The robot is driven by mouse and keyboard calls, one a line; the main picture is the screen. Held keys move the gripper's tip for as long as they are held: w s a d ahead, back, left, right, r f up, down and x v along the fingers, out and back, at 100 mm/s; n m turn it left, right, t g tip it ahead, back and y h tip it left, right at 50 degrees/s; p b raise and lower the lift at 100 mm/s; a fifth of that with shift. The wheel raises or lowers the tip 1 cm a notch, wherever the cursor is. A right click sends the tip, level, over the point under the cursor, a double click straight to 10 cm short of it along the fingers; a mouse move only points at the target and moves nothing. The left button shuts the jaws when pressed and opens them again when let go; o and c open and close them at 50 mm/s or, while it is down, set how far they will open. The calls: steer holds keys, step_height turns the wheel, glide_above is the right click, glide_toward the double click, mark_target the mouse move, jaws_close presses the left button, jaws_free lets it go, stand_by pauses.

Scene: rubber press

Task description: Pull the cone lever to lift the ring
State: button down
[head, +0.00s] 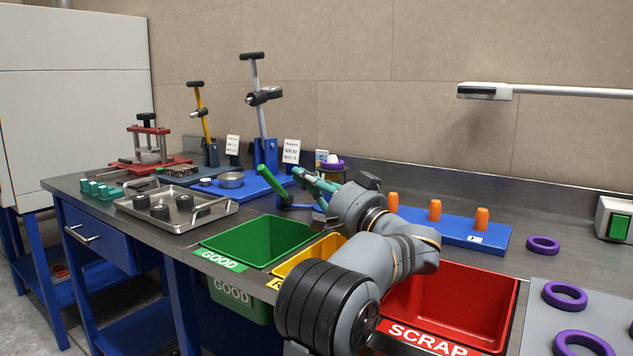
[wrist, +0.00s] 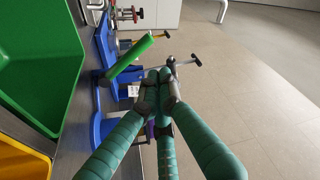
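The cone lever's green handle (head: 268,182) slants up from a blue arm at the back of the bench. It also shows in the wrist view (wrist: 130,58), up and left of my fingertips. A white cone (head: 333,158) with a purple ring (head: 331,165) around it stands behind my gripper in the head view. My gripper (head: 297,172) has three teal-wrapped fingers and is just right of the handle in the head view. In the wrist view its fingers (wrist: 162,84) converge with their tips close together. No handle shows between them, and they appear apart from it. Their exact opening is unclear.
Green (head: 258,240), yellow (head: 305,262) and red (head: 450,305) bins sit along the front edge. A blue board with orange cones (head: 470,238) lies right of my arm. A steel tray (head: 205,212) and upright lever presses (head: 262,120) stand to the left.

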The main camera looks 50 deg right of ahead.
steer(key=shift+r+v, duration=0.25)
steer(key=shift+v, duration=0.85)
steer(key=shift+r+v, duration=0.25)
steer(key=shift+v, duration=0.8)
